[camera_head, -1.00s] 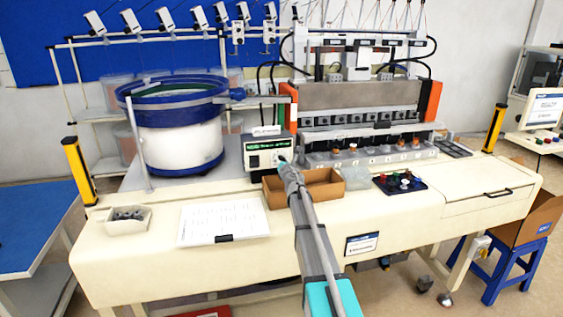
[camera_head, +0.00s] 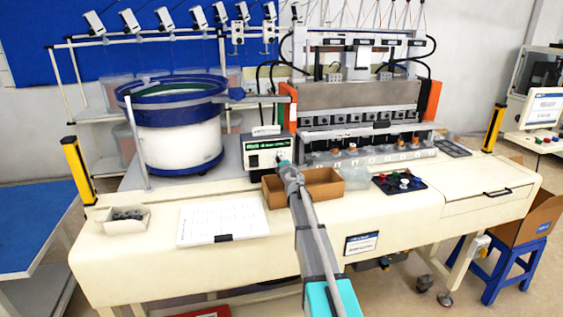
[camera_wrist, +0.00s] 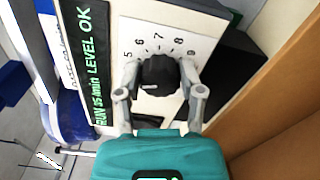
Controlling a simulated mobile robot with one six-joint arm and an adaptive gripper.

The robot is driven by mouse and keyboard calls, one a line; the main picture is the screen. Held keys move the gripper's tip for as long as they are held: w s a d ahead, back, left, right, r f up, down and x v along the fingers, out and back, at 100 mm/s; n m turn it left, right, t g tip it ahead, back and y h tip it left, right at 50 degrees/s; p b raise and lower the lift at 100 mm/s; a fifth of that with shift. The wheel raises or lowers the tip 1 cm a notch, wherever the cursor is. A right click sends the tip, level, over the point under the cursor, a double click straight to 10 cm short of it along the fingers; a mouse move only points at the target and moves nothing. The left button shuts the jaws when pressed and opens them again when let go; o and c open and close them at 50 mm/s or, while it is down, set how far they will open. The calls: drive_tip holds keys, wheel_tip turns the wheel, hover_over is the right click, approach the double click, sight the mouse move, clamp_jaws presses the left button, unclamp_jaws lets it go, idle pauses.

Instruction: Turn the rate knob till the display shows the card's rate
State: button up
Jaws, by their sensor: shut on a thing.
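The black rate knob (camera_wrist: 158,76) sits on a white dial plate with numbers from about 5 to 9, in the wrist view. A white mark on it points to the lower left. My gripper (camera_wrist: 160,70) has its two fingers on either side of the knob, shut on it. The green-lettered display (camera_wrist: 90,65) seems to read RUN 35/min LEVEL OK. In the head view my gripper (camera_head: 284,164) is at the right of the controller box (camera_head: 258,160), hiding the knob. A small white card (camera_head: 266,130) stands on the box; its print is unreadable.
A brown open box (camera_head: 325,188) stands just right of my gripper; its wall (camera_wrist: 265,85) is close in the wrist view. The bowl feeder (camera_head: 180,140) is left of the controller. A printed sheet (camera_head: 222,216) and a parts tray (camera_head: 126,222) lie in front.

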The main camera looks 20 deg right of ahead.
drive_tip(key=shift+m, duration=0.6)
drive_tip(key=o, duration=1.2)
drive_tip(key=shift+n, duration=0.5)
